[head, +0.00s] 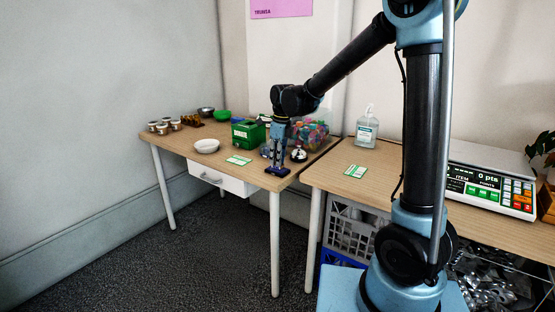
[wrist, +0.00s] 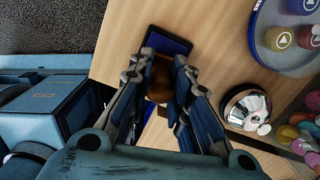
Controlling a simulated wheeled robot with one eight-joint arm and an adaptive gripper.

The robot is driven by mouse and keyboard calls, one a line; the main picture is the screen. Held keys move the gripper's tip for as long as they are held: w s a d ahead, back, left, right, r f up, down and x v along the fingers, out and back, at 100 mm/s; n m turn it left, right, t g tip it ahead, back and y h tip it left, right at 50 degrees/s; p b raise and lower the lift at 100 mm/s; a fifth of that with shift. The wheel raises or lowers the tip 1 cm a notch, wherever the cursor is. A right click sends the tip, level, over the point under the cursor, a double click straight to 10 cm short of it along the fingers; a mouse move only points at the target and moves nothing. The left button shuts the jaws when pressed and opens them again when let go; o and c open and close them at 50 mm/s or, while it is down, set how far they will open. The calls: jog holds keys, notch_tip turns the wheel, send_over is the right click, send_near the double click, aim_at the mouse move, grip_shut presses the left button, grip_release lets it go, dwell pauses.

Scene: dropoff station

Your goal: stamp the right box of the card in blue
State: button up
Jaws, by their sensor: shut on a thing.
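My gripper (head: 276,163) points down over the front right corner of the left table. It is shut on a stamp with a brown rounded handle (wrist: 159,82), seen between the fingers in the wrist view. The stamp's face is hidden. A dark blue ink pad (head: 278,171) lies at the table's front edge just below the gripper; it also shows in the wrist view (wrist: 170,41) beyond the fingertips. I cannot tell whether the stamp touches it. A green and white card (head: 239,160) lies to the left of the gripper. Its boxes are too small to read.
The wrist view shows a round tray (wrist: 256,40) of stamps. A second card (head: 356,171) and a pump bottle (head: 367,130) are on the right table (head: 325,178).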

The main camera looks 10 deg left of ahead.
dwell(0.5)
jog(key=shift+r, duration=3.45)
